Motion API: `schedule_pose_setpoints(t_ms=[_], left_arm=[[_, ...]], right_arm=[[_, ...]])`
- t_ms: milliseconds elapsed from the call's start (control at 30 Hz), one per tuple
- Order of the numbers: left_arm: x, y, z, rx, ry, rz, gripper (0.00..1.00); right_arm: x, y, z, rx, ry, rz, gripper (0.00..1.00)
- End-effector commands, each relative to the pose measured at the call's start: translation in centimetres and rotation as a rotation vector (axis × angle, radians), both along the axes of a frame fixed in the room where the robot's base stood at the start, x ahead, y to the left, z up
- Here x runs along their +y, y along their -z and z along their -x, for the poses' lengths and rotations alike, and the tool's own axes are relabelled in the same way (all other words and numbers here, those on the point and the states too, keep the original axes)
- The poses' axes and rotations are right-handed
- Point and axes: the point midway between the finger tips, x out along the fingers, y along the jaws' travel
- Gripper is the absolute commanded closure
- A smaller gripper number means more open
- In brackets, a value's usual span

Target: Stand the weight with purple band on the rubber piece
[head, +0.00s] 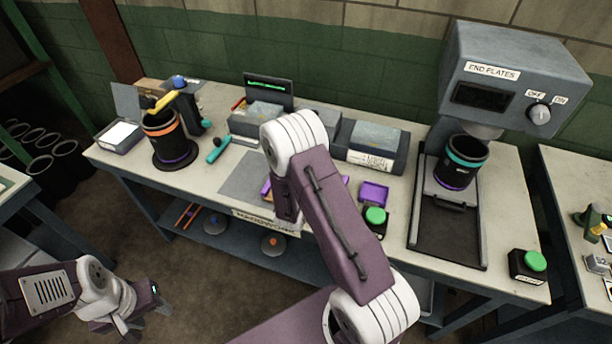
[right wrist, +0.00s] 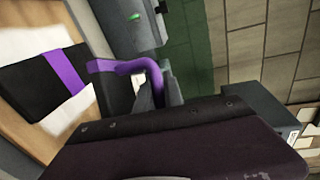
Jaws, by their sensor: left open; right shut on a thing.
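The weight with purple band (right wrist: 28,88) shows in the right wrist view as a black body with a purple stripe. A bent purple part, seemingly its handle, runs to my right gripper (right wrist: 158,92), which is shut on it. In the head view my right arm hides this gripper and most of the weight; only a bit of purple shows left of the forearm, above the grey mat. My left gripper (head: 152,296) is open and empty at lower left, off the table. I cannot pick out the rubber piece for certain; my right arm may cover it.
A banded black cylinder (head: 170,138) stands at the table's left. Another (head: 460,163) sits under the end-plates machine (head: 520,75) at right. A purple tray (head: 374,192) and a green button box (head: 376,220) lie right of my arm. Grey bins (head: 375,145) line the back.

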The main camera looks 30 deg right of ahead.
Motion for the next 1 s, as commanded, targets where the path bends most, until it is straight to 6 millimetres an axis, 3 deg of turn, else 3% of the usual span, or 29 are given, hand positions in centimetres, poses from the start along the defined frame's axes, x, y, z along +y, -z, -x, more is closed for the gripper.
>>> schedule_pose_setpoints(t_ms=[100,300,467,700,1000], left_arm=[[0.0,-0.2,0.0,0.000,0.000,0.000,0.57],[0.0,-0.3,0.0,0.000,0.000,0.000,0.57],[0.0,-0.3,0.0,0.000,0.000,0.000,0.57],[0.0,-0.3,0.0,0.000,0.000,0.000,0.57],[0.0,-0.3,0.0,0.000,0.000,0.000,0.57]], right_arm=[[2.1,1.5,-2.1,-0.004,-0.004,0.001,1.00],[3.7,2.9,-3.7,-0.004,-0.001,0.002,1.00],[3.8,3.3,-3.8,-0.003,0.002,0.001,1.00],[3.8,6.8,-3.8,-0.002,0.000,0.002,1.00],[3.8,7.1,-3.8,-0.005,0.001,0.001,1.00]])
